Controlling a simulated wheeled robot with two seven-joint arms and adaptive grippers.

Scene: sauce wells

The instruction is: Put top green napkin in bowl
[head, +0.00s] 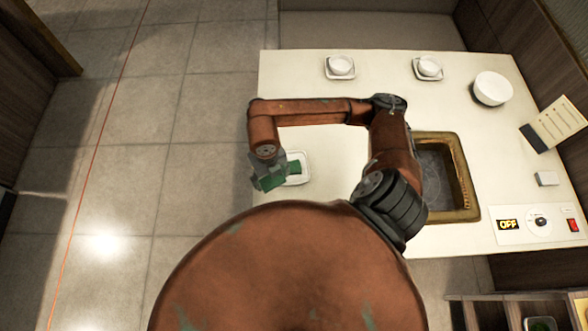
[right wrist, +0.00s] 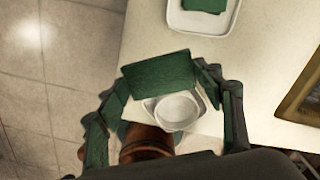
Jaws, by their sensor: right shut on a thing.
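A green napkin (right wrist: 158,76) is held between the fingers of my right gripper (head: 268,181). The gripper is shut on it, at the left edge of the table in the head view. In the right wrist view the napkin partly covers a small white bowl (right wrist: 177,111) on a square white saucer. I cannot make out this bowl in the head view. A white tray (head: 303,178) with green cloth (head: 294,167) on it lies beside the gripper; it also shows at the top of the right wrist view (right wrist: 203,25). My left gripper is not in view.
Two white bowls (head: 341,65) (head: 430,67) on saucers stand at the table's far side, and a larger white bowl (head: 492,88) at the right. A brass-rimmed well (head: 462,172) is sunk in the table (head: 300,85). A menu card (head: 560,120) stands at the right.

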